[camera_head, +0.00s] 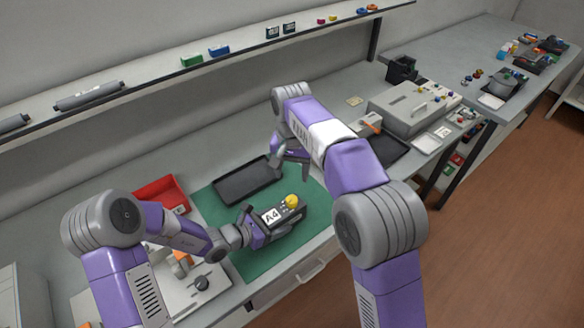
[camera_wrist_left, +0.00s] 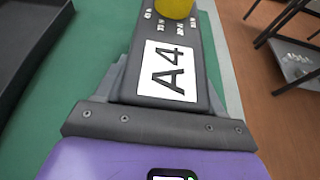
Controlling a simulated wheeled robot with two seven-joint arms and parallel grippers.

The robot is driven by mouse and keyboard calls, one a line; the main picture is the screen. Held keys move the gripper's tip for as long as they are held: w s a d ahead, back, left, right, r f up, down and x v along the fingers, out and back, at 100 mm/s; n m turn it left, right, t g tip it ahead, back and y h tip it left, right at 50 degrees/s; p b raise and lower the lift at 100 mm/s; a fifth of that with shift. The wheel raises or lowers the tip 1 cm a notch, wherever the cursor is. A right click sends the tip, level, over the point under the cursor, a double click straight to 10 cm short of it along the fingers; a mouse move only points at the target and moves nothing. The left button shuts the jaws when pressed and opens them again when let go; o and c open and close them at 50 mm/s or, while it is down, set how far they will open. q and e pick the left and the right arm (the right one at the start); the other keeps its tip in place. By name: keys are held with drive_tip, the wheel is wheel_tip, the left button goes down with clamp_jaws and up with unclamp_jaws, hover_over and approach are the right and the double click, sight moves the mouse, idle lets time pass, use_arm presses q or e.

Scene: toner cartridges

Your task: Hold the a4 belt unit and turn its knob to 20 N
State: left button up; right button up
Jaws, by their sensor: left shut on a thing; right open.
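The A4 belt unit (camera_head: 283,214) is a dark block with a white A4 label and a yellow knob (camera_head: 292,201) at its far end. My left gripper (camera_head: 256,226) is shut on its near end, over the green mat (camera_head: 310,202). In the left wrist view the belt unit (camera_wrist_left: 199,62) points away from my left gripper (camera_wrist_left: 155,115). The knob (camera_wrist_left: 175,8) is cut by the top edge, with small white scale marks below it, too small to read surely. My right gripper (camera_head: 290,162) is open and empty, above and behind the unit, apart from the knob.
A black tray (camera_head: 248,181) lies on the mat behind the unit. A red bin (camera_head: 161,194) stands to the left. A grey machine (camera_head: 410,108) and a dark tray (camera_head: 388,153) are at the right. A shelf (camera_head: 150,84) runs along the back.

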drive_tip(key=shift+r, duration=0.35)
use_arm(q)
drive_tip(key=o, duration=1.5)
